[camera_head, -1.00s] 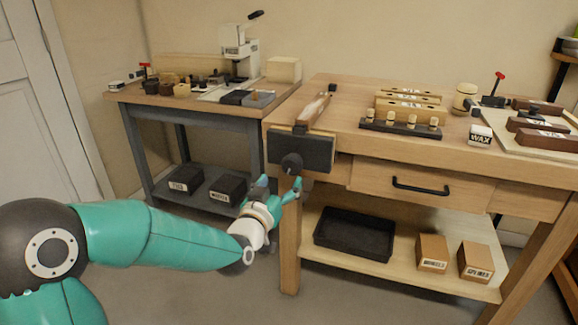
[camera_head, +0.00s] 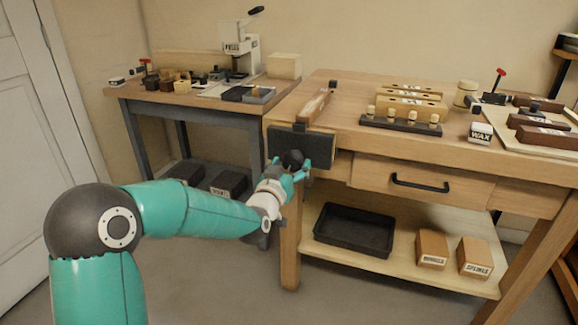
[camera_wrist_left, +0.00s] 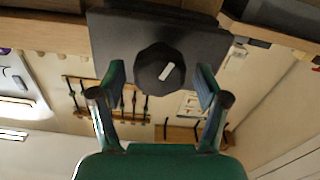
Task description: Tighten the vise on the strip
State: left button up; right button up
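The vise has a dark jaw plate (camera_head: 315,150) on the front left of the wooden bench, with a round black knob (camera_head: 292,159) on its face. A wooden strip (camera_head: 313,104) lies on the bench top just behind the jaw; how it sits in the vise is unclear. My left gripper (camera_head: 287,168) is at the knob. In the left wrist view, its open fingers (camera_wrist_left: 160,80) stand either side of the knob (camera_wrist_left: 150,77), which has a white mark. A small gap shows beside each finger. My right gripper is not in view.
A drawer with a black handle (camera_head: 420,186) is right of the vise. Below are a black tray (camera_head: 355,232) and two cardboard boxes (camera_head: 432,249). Pegs in a dark rack (camera_head: 401,124) and a wax box (camera_head: 481,133) stand on the bench. A grey side table (camera_head: 190,105) is at left.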

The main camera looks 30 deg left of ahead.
pick_arm(q)
jog(key=c, duration=0.8)
jog(key=shift+m+b, duration=1.05)
jog(key=shift+m, duration=0.35)
jog(key=o, duration=1)
jog(key=shift+b+v, duration=0.6)
jog(key=shift+v, duration=0.55)
jog(key=shift+b+v, duration=0.85)
jog(key=shift+v, duration=1.5)
